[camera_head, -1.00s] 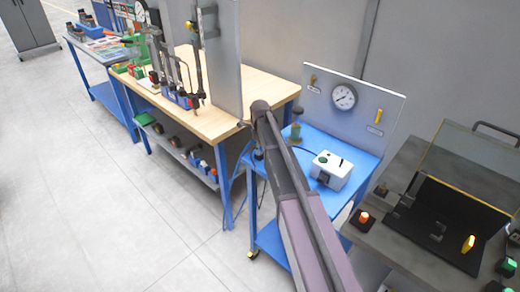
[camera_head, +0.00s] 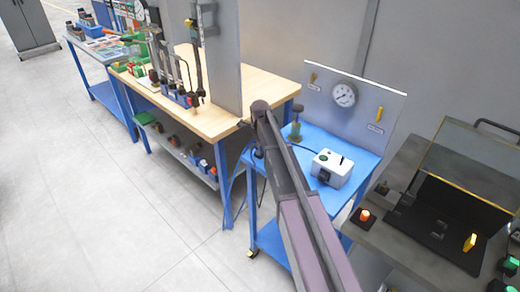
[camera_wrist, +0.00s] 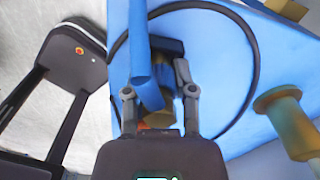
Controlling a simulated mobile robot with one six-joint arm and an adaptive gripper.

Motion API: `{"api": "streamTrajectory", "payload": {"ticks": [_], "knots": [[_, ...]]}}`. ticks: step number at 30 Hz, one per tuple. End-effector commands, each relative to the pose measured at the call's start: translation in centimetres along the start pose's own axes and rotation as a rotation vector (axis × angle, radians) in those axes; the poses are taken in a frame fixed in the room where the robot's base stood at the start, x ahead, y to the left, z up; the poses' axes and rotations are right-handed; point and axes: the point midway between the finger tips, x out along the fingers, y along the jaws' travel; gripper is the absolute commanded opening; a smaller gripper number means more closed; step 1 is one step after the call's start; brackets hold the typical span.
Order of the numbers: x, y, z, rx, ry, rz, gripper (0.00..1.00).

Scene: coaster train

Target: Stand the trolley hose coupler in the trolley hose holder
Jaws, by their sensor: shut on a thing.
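In the wrist view my gripper (camera_wrist: 160,78) is shut around a brass-coloured piece (camera_wrist: 158,116), which seems to be the hose coupler. A blue bar or tube (camera_wrist: 140,50) crosses in front and hides part of that piece and the left finger. A dark block (camera_wrist: 168,46) lies just beyond the fingertips; I cannot tell whether it is the holder. A black hose (camera_wrist: 257,55) loops around the gripper over the blue trolley top (camera_wrist: 225,60). In the head view my arm hides most of the gripper, near the left edge of the trolley (camera_head: 318,138).
A green and brass upright fitting (camera_head: 296,130) stands on the trolley; it seems to be the flanged post (camera_wrist: 287,115) at right in the wrist view. A white box (camera_head: 331,168) and a gauge panel (camera_head: 355,100) are there too. A wooden bench (camera_head: 215,122) stands left.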

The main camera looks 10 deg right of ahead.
Motion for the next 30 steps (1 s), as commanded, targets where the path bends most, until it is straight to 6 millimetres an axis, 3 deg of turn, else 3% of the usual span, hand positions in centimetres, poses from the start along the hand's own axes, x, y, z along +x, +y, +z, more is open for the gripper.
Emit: {"api": "streamTrajectory", "payload": {"ticks": [30], "knots": [[-2.6,0.0,0.0,0.0,0.0,0.0,0.0]]}}
